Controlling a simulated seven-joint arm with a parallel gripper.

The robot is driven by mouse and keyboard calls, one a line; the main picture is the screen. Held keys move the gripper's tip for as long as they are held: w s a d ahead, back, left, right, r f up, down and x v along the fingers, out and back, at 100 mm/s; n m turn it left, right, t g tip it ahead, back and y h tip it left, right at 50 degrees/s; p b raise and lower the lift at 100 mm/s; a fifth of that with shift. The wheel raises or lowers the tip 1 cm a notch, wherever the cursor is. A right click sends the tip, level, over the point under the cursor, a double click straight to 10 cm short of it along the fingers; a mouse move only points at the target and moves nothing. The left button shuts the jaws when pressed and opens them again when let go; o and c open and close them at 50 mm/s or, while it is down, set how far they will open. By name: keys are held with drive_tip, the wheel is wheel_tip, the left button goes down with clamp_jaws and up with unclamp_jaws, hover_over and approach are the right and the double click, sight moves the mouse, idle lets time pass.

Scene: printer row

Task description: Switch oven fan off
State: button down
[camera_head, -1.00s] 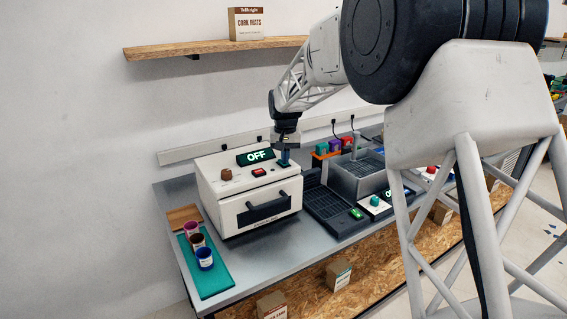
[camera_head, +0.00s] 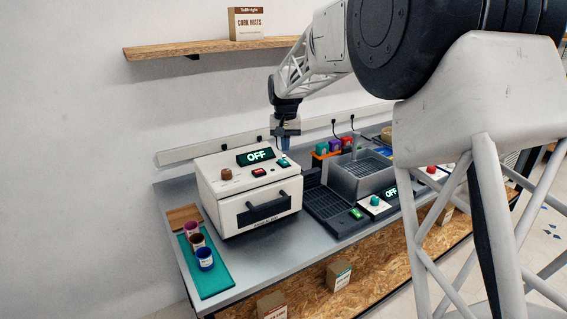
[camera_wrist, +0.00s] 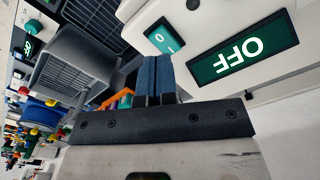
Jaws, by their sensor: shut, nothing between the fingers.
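The white oven (camera_head: 252,205) stands at the left of the bench. Its top panel has a display (camera_head: 256,156) reading OFF, a brown knob (camera_head: 226,174), a red button (camera_head: 259,172) and a teal rocker switch (camera_head: 283,163). In the wrist view the display (camera_wrist: 243,48) reads OFF upside down, with the rocker switch (camera_wrist: 163,37), marked with a line and a circle, beside it. My gripper (camera_head: 285,147) is shut and empty, above the rocker switch and apart from it. Its blue fingers (camera_wrist: 155,78) show close together in the wrist view.
A grey sink-like unit (camera_head: 361,176) and a dark rack (camera_head: 327,204) stand right of the oven. Another display (camera_head: 391,192) also reads OFF. A teal tray (camera_head: 213,279) with several cups lies left of the oven. A shelf (camera_head: 210,48) hangs above.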

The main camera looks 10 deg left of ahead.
drive_tip(key=shift+r, duration=1.2)
drive_tip(key=s+d+r+m+t, duration=0.1)
drive_tip(key=s+d+r, duration=0.3)
drive_tip(key=s+d, duration=0.85)
drive_tip(key=s+d+r+m, duration=0.1)
drive_tip(key=s+d+r, duration=0.2)
drive_tip(key=s+d, duration=0.95)
drive_tip(key=s+d+f, duration=0.3)
drive_tip(key=s+d, duration=0.2)
drive_tip(key=s, duration=0.3)
drive_tip(key=s+d+f+t, duration=0.1)
drive_tip(key=s+d+f, duration=0.1)
drive_tip(key=s+d, duration=0.3)
drive_tip(key=s+d+f+m, duration=0.1)
drive_tip(key=s+d+f, duration=0.2)
drive_tip(key=s, duration=1)
drive_tip(key=shift+d+f+t, duration=0.3)
drive_tip(key=shift+d+f, duration=0.05)
drive_tip(key=shift+d, duration=0.55)
drive_tip(key=shift+w+r, duration=0.1)
drive_tip(key=shift+w, duration=0.05)
